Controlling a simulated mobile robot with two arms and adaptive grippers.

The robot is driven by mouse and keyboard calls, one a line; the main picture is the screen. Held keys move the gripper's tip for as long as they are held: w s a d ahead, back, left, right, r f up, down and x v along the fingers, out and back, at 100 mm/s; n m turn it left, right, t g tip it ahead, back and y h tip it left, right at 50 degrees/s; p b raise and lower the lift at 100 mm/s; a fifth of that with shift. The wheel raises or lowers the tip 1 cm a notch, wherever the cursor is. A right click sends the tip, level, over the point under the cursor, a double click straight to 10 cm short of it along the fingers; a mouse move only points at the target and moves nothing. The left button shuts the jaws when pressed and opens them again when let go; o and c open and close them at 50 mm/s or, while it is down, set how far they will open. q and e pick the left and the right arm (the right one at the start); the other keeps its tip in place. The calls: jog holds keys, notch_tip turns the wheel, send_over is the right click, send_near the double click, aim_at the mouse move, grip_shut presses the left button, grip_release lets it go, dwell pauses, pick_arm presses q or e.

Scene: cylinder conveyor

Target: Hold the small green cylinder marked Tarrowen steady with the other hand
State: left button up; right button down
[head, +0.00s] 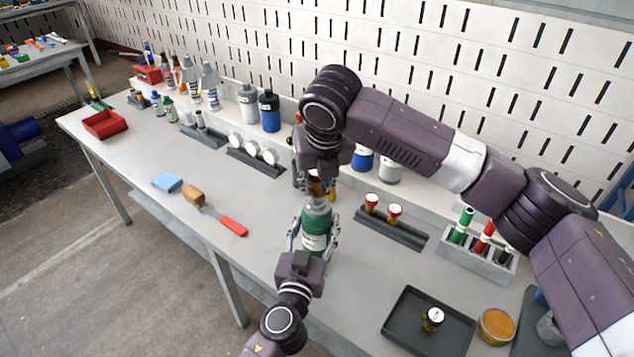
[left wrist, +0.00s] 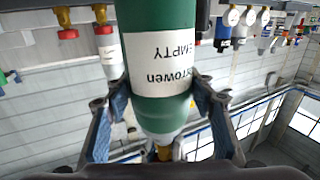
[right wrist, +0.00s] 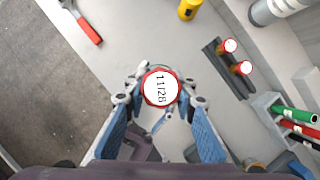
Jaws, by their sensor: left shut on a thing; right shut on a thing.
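The small green cylinder (head: 316,238) stands upright on the bench, with a grey shoulder and a white label. In the left wrist view the green cylinder (left wrist: 165,100) shows upside down, its label reading "…rrowen" and "EMPTY", with a brass fitting (left wrist: 163,153) at its neck. My left gripper (head: 314,236) is shut around its body, one finger on each side. My right gripper (head: 317,183) points down above it. In the right wrist view it is shut on a red cap (right wrist: 160,88) marked "11/28".
A dark rack (head: 392,235) with two red-capped fittings stands to the right. Bottles line the back.

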jog(key=c, duration=1.5)
grip_release()
jog(key=shift+f, duration=0.2)
jog(key=shift+r, duration=0.1)
jog(key=v, duration=1.2)
jog(key=shift+w+d, duration=0.1)
jog(key=shift+o, duration=0.2)
